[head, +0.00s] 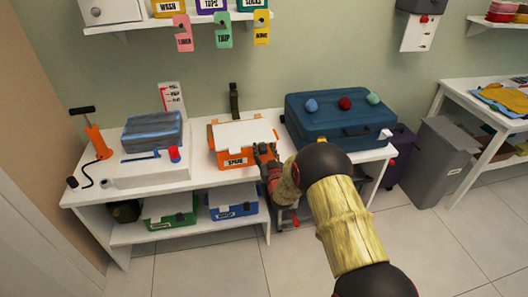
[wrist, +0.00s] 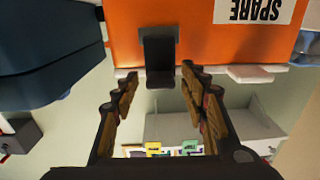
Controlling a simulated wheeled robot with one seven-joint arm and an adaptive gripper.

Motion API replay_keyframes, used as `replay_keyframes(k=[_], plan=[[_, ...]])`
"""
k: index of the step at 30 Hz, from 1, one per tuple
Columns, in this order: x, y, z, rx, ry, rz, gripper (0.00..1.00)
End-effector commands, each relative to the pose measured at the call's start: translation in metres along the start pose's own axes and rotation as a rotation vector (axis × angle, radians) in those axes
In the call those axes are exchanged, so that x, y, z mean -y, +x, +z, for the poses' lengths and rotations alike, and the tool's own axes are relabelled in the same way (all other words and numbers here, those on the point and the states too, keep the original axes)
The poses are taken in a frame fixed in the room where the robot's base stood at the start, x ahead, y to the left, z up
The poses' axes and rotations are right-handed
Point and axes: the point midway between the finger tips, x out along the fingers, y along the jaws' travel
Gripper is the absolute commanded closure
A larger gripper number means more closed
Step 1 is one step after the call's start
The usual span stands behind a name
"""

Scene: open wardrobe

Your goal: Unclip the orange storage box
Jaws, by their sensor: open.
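The orange storage box (head: 221,157), with a white lid and a "SPARE" label, stands on the white bench. Its orange front fills the top of the wrist view (wrist: 215,45), where the label is upside down. A dark clip (wrist: 158,55) shows on that front; it looks closed, though I cannot be sure. My gripper (head: 265,153) is at the right part of the box front. In the wrist view my gripper (wrist: 160,74) is open, with one finger on each side of the clip's lower end. I cannot tell whether the fingers touch it. Nothing is held.
A blue suitcase (head: 330,127) with several small balls on it stands close on the right. Green (head: 170,212) and blue (head: 234,204) boxes sit on the shelf below.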

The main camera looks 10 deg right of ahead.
Motion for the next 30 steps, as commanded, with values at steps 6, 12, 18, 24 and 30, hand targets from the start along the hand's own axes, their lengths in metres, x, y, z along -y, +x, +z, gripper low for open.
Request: replay_keyframes(k=[6, 12, 18, 24, 30], plan=[[0.0001, 0.0054, -0.0007, 0.0, 0.0, 0.0, 0.56], [0.0001, 0.0051, -0.0007, 0.0, 0.0, 0.0, 0.6], [0.0001, 0.0049, -0.0006, 0.0, 0.0, 0.0, 0.71], [0.0, 0.0048, -0.0005, 0.0, 0.0, 0.0, 0.83], [-0.0001, 0.0048, -0.0004, 0.001, 0.0, 0.0, 0.94]])
